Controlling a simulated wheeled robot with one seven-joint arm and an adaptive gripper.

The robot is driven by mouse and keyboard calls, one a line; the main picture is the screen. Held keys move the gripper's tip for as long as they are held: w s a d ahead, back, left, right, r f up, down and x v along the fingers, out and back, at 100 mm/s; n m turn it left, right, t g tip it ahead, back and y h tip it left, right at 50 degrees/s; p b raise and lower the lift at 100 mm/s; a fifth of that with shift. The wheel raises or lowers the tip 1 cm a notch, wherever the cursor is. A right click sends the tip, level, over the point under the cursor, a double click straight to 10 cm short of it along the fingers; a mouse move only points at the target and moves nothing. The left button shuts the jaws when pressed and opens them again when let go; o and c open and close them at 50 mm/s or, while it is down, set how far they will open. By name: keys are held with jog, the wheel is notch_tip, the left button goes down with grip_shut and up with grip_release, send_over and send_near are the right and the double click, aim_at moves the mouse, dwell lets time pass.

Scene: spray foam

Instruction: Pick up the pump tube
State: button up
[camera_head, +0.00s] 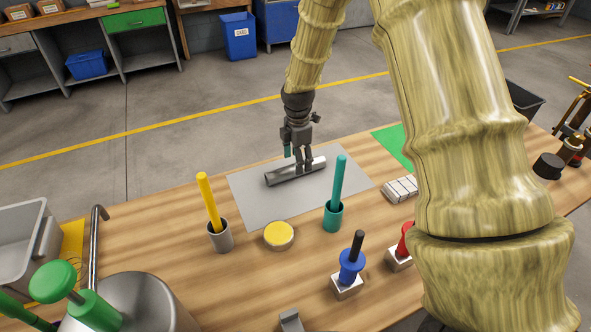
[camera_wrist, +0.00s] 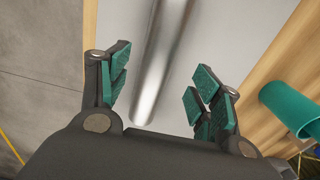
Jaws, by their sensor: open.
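The pump tube, a shiny grey metal cylinder (camera_head: 283,174), lies on its side on a light grey mat (camera_head: 262,204) on the wooden table. In the wrist view the tube (camera_wrist: 161,62) runs between the two spread, green-padded fingers of my gripper (camera_wrist: 162,88), with a gap on each side. The fingers look open and do not visibly touch it. Whether they reach down around its sides is hard to tell.
A grey cup with a yellow stick (camera_head: 220,237), a yellow round lid (camera_head: 279,235) and a teal cup with a teal stick (camera_head: 333,217) stand in front of the mat. A blue-and-black plunger (camera_head: 351,265) is nearer. A white ribbed block (camera_head: 400,189) lies right of the mat.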

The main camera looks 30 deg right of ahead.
jog(key=f, duration=0.2)
jog(key=shift+w+a+f+p, duration=0.2)
jog(key=shift+w+f+p, duration=0.05)
jog(key=shift+f+p, duration=0.15)
jog(key=shift+f, duration=0.75)
jog(key=shift+c, duration=0.4)
jog(key=c, duration=1.2)
jog(key=shift+r, duration=0.1)
